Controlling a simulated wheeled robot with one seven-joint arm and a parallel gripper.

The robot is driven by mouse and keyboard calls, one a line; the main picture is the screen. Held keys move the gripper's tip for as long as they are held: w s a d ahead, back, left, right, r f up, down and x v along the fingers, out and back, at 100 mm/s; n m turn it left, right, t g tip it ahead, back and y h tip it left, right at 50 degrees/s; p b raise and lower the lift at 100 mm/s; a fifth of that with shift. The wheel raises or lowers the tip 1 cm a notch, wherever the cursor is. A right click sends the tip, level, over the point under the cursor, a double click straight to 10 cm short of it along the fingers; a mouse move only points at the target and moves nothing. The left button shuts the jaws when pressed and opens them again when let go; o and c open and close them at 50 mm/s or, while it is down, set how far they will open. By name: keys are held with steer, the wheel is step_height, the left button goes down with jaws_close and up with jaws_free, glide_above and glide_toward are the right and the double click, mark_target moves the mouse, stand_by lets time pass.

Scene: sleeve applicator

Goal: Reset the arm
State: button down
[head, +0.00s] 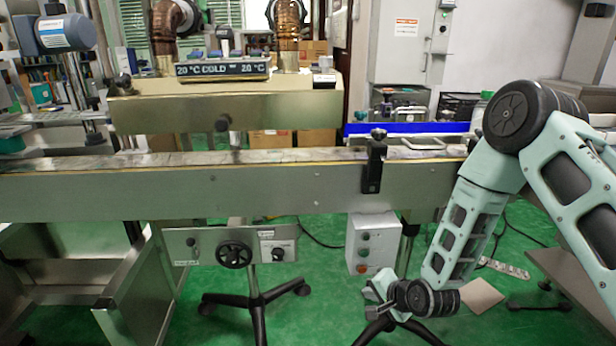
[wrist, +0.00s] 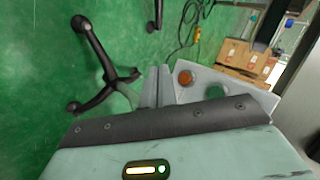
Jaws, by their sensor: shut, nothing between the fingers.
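My gripper (head: 378,287) hangs low at the end of my pale green arm, in front of the machine and below its conveyor. It is shut and empty. In the wrist view its fingers (wrist: 153,86) show close together past the dark edge of my wrist. The sleeve applicator (head: 225,108) is a long metal machine with a display (head: 222,69) reading 20 °C COLD. My arm is bent at the right of the head view, with the gripper end near the grey control box.
The control box (head: 362,243) with several buttons stands behind my gripper; its red button (wrist: 185,77) shows close by in the wrist view. A handwheel (head: 234,255) sits under the conveyor (head: 100,190). Black wheeled stand legs (head: 255,312) spread over the green floor.

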steer(key=s+a+r+n+g, duration=0.3)
steer(key=s+a+r+n, duration=0.15)
steer(key=s+r, duration=0.3)
steer(key=s+a+r+n+g, duration=0.2)
steer(key=s+a+r+n, duration=0.3)
steer(key=r, duration=0.4)
steer(key=s+d+r+n+g+h, duration=0.2)
steer(key=s+r+n, duration=0.25)
steer(key=s, duration=0.45)
steer(key=s+d+r+n+g+h, duration=0.15)
steer(key=s+r+n, duration=0.3)
steer(key=s, duration=0.55)
step_height(320, 180, up, 19)
steer(key=p, duration=1.8)
steer(key=shift+w+m+p, duration=0.2)
steer(key=shift+m+p, duration=0.1)
steer(key=shift+m, duration=0.05)
steer(key=shift+f, duration=0.1)
